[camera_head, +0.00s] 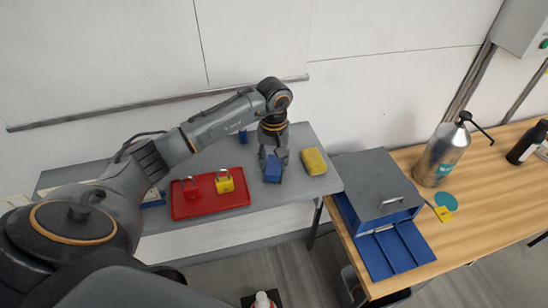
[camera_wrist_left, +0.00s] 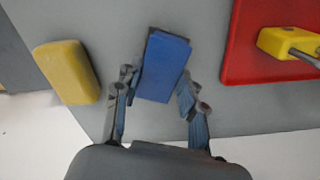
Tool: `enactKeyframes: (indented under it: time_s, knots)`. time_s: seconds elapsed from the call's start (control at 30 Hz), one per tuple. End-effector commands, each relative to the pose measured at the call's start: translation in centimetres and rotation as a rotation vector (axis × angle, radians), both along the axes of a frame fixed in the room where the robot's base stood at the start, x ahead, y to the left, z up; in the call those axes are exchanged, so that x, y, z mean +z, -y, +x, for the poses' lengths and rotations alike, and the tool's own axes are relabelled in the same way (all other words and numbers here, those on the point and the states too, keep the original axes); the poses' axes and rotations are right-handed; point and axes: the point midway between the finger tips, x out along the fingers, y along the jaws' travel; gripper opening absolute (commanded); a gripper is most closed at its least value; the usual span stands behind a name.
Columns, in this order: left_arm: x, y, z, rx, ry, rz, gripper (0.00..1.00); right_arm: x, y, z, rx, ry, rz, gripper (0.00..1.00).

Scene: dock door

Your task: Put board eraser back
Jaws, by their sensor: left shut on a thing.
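The board eraser, which I take to be the blue block (camera_head: 273,170), is at the grey table between the red tray and a yellow sponge. In the left wrist view the eraser (camera_wrist_left: 164,62) lies between the fingers. My left gripper (camera_head: 274,156) points down from above and is shut on it; its fingers (camera_wrist_left: 156,84) press on both sides. I cannot tell whether the eraser touches the table top or hangs just above it. My right gripper is out of view.
The yellow sponge (camera_head: 314,161) lies close to the right of the gripper. The red tray (camera_head: 205,211) with a red and a yellow padlock is to the left. A ledge (camera_head: 110,110) runs along the wall behind. A grey-blue box (camera_head: 377,184) and metal bottle (camera_head: 441,152) stand on the wooden table.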

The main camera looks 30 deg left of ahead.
Motion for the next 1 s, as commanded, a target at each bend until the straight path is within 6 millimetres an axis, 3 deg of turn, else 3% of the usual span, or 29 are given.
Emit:
enactKeyframes:
  time_s: [0.07,0.1,0.2,0.5,0.63,1.0]
  knots:
    - [0.0,0.0,0.0,0.0,0.0,0.0,0.15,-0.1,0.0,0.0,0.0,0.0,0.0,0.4]
    - [0.0,0.0,0.0,0.0,0.0,0.0,0.48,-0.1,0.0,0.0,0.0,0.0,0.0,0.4]
    - [0.0,0.0,0.0,0.0,0.0,0.0,0.63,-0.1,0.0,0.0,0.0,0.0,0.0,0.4]
    - [0.1,0.0,0.0,0.0,0.001,0.0,0.63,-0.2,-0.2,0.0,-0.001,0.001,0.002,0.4]
    - [1.2,0.0,0.1,-0.002,0.005,-0.001,0.63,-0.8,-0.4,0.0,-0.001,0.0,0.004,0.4]
    - [8.7,0.0,0.1,0.0,0.007,0.0,0.63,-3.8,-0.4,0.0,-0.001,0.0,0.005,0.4]
